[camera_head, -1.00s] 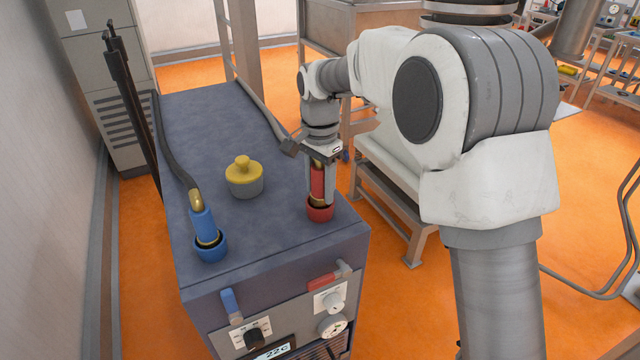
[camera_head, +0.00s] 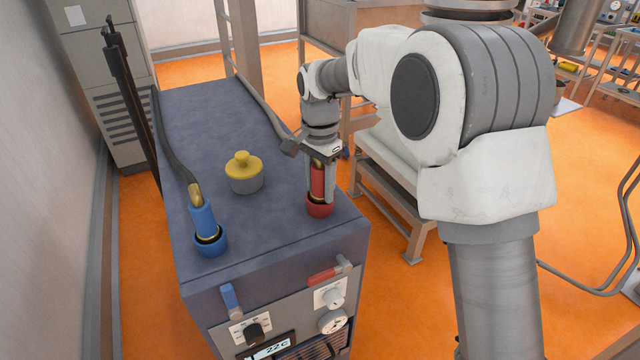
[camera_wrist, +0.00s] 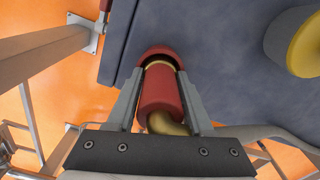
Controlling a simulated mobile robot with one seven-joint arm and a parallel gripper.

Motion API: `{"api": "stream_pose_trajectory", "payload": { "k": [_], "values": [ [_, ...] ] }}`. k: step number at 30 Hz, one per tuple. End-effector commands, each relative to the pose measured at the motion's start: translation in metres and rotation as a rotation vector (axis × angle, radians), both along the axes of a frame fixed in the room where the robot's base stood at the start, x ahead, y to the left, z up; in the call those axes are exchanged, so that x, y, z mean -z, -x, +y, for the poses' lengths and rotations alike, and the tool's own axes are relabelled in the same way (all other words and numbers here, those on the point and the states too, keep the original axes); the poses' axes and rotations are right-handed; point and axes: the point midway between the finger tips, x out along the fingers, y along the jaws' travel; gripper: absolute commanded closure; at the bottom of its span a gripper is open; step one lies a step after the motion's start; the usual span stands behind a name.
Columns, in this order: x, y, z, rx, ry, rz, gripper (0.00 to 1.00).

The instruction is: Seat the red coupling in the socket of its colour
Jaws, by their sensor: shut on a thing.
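The red coupling (camera_head: 317,181) stands roughly upright between the fingers of my gripper (camera_head: 320,192), which is shut on it. Its lower end is at the red socket (camera_head: 320,209) on the top right front corner of the dark cabinet. In the wrist view the red coupling (camera_wrist: 160,92) sits between both fingers (camera_wrist: 160,100), with a brass elbow at its near end and a brass ring at its far end. The red socket's rim (camera_wrist: 158,54) curves around that ring, with a dark gap showing inside. How deep the coupling sits is hidden.
A blue coupling (camera_head: 203,219) with a dark hose stands in a blue socket (camera_head: 210,245) at the left. A yellow-topped knob (camera_head: 243,172) stands between them. The cabinet top (camera_head: 215,120) is clear behind. Blue and red levers (camera_head: 327,276) are on the front.

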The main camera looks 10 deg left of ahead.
Motion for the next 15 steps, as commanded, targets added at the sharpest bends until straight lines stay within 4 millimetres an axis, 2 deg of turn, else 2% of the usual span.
{"api": "stream_pose_trajectory", "payload": {
  "k": [2,3,6,9,15],
  "values": [
    [-0.0007,-0.0002,0.0001,0.0,0.0,-0.001,1.0],
    [-0.0007,-0.0002,0.0001,0.0,0.0,-0.001,0.46],
    [-0.0007,-0.0001,0.0,0.0,-0.001,-0.001,0.28],
    [-0.0006,-0.0001,0.0,0.0,-0.001,-0.001,0.13],
    [-0.0004,0.0,0.0,0.0,0.0,0.0,0.13]
  ]
}}
